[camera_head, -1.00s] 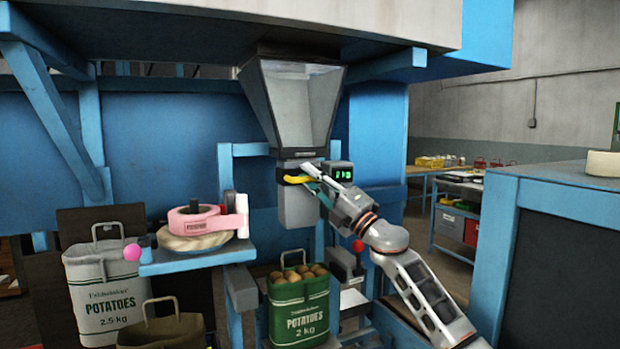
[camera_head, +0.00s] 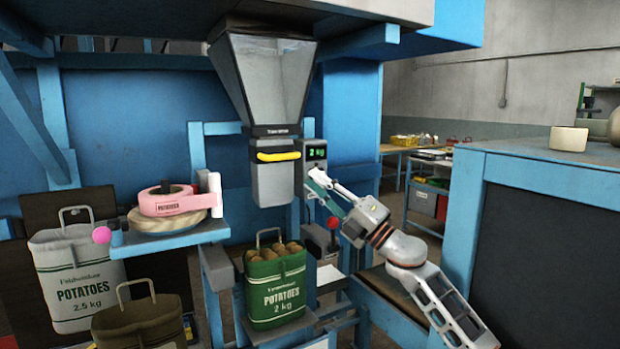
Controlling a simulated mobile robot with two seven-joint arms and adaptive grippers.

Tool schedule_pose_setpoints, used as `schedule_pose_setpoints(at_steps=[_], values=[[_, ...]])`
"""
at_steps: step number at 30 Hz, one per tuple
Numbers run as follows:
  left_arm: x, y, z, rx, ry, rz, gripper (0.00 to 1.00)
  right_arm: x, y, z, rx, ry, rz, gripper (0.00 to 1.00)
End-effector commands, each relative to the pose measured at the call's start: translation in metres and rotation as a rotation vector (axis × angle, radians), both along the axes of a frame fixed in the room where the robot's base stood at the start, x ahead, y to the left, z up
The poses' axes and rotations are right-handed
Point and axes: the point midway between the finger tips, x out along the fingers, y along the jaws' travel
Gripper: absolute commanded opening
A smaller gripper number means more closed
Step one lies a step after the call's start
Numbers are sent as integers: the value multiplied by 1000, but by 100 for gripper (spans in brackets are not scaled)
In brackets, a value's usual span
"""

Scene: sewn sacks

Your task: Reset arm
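My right gripper (camera_head: 322,184) is in the middle of the camera_head view, to the right of the hopper's lower box. It is apart from the yellow handle (camera_head: 278,156) on the front of that box, and nothing shows between its fingers. The fingertips look spread apart. The handle lies level, below the grey hopper (camera_head: 265,85). A green sack marked "POTATOES 2 kg" (camera_head: 276,290) stands upright below, filled with potatoes. My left gripper is not in view.
A small display (camera_head: 317,152) reads "2 kg". A red knob (camera_head: 333,222) sits below my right gripper. A grey 2.5 kg sack (camera_head: 78,280) and a brown-green sack (camera_head: 140,322) stand at left. A blue cabinet (camera_head: 465,215) bounds the right side.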

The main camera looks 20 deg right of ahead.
Motion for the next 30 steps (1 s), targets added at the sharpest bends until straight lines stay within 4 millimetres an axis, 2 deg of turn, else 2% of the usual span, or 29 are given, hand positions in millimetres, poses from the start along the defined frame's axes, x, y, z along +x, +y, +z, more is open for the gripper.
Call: schedule_pose_setpoints(at_steps=[14,17,20,23,24,26,30], values=[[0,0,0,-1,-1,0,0,-1,0,0,0,0,0,18],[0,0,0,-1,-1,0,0,0,2,-10,17,17,5,18],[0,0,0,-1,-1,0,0,-2,9,-45,76,76,19,18],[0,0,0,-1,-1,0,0,-7,19,-102,182,180,36,18],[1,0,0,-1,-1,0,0,-11,22,-129,234,232,41,18],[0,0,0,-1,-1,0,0,-20,29,-170,314,311,44,18],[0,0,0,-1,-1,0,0,-48,41,-262,491,497,34,18]])
